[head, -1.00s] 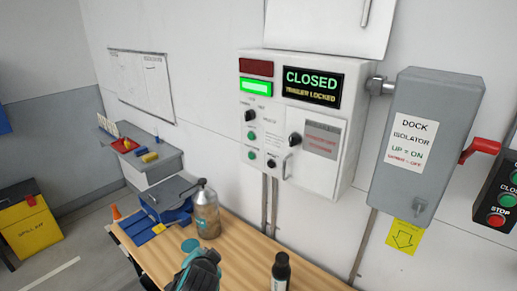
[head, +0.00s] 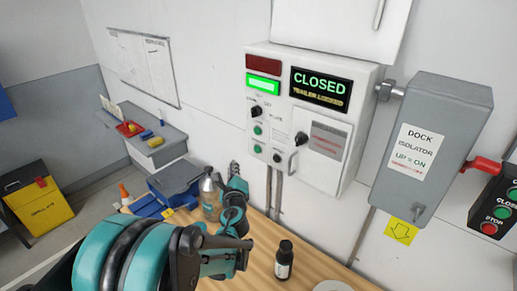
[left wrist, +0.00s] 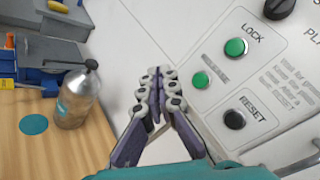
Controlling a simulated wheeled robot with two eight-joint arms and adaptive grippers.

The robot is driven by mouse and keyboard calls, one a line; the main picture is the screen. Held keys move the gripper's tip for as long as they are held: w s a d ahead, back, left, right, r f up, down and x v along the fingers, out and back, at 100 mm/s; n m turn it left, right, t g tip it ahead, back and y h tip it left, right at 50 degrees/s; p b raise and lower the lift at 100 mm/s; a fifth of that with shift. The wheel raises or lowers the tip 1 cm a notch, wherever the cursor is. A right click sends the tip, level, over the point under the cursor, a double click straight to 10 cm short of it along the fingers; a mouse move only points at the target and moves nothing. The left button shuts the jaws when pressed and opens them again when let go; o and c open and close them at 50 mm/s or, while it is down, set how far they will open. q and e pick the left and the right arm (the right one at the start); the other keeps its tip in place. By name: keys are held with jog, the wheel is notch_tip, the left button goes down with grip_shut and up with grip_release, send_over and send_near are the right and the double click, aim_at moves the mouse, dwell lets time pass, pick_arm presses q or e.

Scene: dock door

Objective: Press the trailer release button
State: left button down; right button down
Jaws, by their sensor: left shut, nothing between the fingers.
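The grey-white control box (head: 318,165) hangs on the wall, its display (head: 320,88) reading CLOSED and TRAILER LOCKED. The green release button (head: 258,149) sits below the green lock button (head: 258,131). In the left wrist view the release button (left wrist: 200,81) has a faint RELEASE label, with the lock button (left wrist: 236,47) above and a black reset button (left wrist: 235,119) below. My left gripper (head: 235,168) is shut and empty, left of and slightly below the release button. In the left wrist view its fingertips (left wrist: 160,75) are left of that button and appear apart from it.
A workbench (head: 262,262) below carries a clear bottle (head: 209,199), a dark bottle (head: 284,260) and a blue vise-like tool (head: 172,185). A grey dock isolator box (head: 425,150) with a red handle (head: 482,164) stands to the right.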

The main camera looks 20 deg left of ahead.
pick_arm(q)
send_near(252, 146)
jog(key=shift+a+x, duration=0.2)
jog(key=shift+x, duration=0.65)
jog(key=shift+a+x, duration=0.15)
jog(key=shift+x, duration=0.7)
jog(key=shift+s, duration=0.1)
dwell(0.4)
jog(key=shift+w+d, duration=0.1)
jog(key=shift+w, duration=0.2)
jog(key=shift+w+d+b, duration=0.15)
jog(key=shift+w+b, duration=0.15)
jog(key=shift+w, duration=0.1)
dwell(0.7)
jog(key=shift+s, duration=0.2)
jog(key=shift+s+a, duration=0.25)
jog(key=shift+s, duration=0.4)
